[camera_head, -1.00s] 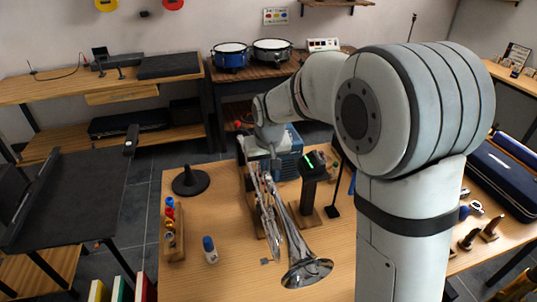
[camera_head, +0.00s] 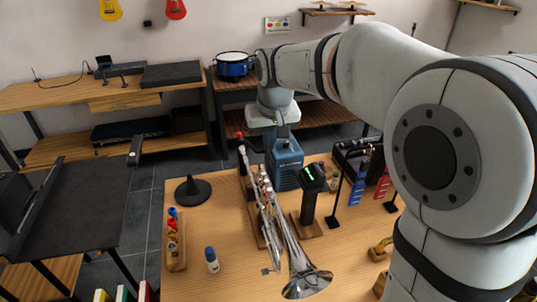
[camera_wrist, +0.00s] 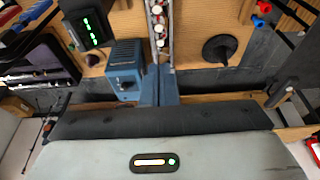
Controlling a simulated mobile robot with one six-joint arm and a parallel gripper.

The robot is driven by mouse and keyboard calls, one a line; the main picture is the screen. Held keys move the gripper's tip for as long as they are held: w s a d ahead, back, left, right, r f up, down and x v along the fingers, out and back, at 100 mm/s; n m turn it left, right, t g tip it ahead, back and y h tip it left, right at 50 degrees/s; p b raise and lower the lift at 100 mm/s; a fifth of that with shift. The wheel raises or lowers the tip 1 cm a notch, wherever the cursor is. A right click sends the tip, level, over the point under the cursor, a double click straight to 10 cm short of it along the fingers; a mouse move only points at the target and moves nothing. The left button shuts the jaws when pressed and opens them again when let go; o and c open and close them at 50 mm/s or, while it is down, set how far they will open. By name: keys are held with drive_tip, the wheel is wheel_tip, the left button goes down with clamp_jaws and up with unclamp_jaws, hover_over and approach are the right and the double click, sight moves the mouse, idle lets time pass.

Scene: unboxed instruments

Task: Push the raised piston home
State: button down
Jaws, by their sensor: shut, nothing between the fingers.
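A silver trumpet (camera_head: 273,217) lies along the wooden table in the head view, its bell towards me. In the wrist view the trumpet's valve section (camera_wrist: 158,28) shows at the top middle, with several pale and red round caps in a row. I cannot tell which piston stands raised. My gripper (camera_wrist: 158,72) is shut and empty, its blue-grey fingers reaching towards the near end of the valve section in that picture. In the head view the wrist is above and behind the trumpet's far end, and the fingertips are too small to make out.
A blue box (camera_head: 284,160) stands behind the trumpet, and a dark post with a green display (camera_head: 311,190) stands to its right.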

drive_tip(key=r, duration=0.1)
drive_tip(key=p, duration=0.2)
hover_over(266, 180)
drive_tip(key=s, duration=0.1)
drive_tip(key=f, duration=1.2)
drive_tip(key=shift+d, duration=0.2)
drive_tip(key=shift+f, duration=0.9)
